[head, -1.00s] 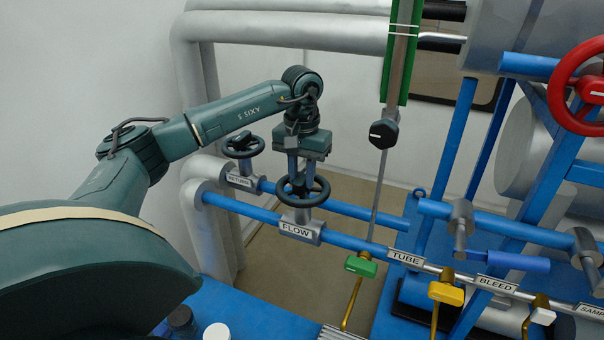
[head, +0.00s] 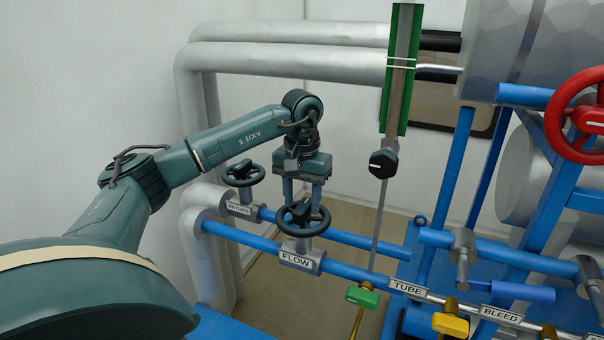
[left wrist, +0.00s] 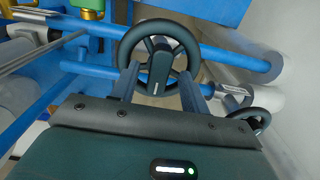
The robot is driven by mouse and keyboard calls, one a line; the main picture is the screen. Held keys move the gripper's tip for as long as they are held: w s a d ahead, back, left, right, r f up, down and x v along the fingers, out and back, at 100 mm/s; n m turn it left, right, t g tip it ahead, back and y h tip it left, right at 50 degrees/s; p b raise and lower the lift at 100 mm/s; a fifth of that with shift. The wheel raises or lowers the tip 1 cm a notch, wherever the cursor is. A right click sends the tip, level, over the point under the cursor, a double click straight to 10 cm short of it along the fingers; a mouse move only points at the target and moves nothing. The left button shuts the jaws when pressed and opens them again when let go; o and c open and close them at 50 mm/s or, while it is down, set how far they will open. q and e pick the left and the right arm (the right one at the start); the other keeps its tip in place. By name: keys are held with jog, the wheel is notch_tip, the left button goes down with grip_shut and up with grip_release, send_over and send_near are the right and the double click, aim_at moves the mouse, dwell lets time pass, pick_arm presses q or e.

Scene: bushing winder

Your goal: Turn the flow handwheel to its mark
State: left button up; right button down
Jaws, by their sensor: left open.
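The flow handwheel (head: 325,222) is a dark wheel with a black hub, standing on the blue pipe above the FLOW label (head: 296,261). In the left wrist view the wheel (left wrist: 126,50) lies just past my fingertips. A black grip lies across its hub (left wrist: 161,70), with a small pale line on it. My left gripper (head: 303,200) points down over the wheel, its two fingers open on either side of the hub grip. The fingers also show in the left wrist view (left wrist: 160,82). I cannot tell whether they touch the wheel. My right gripper is out of view.
The return handwheel (head: 243,173) stands close behind at left. A green valve handle (head: 362,297) and a yellow one (head: 450,325) sit to the right. A black knob (head: 383,163) hangs below the green-backed gauge (head: 402,70). A red wheel (head: 553,115) is far right.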

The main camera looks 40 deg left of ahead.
aim_at(301, 207)
pick_arm(q)
notch_tip(301, 207, up, 12)
jog(key=p, duration=0.1)
jog(key=shift+s+f, duration=0.1)
jog(key=shift+f, duration=0.05)
dwell(0.6)
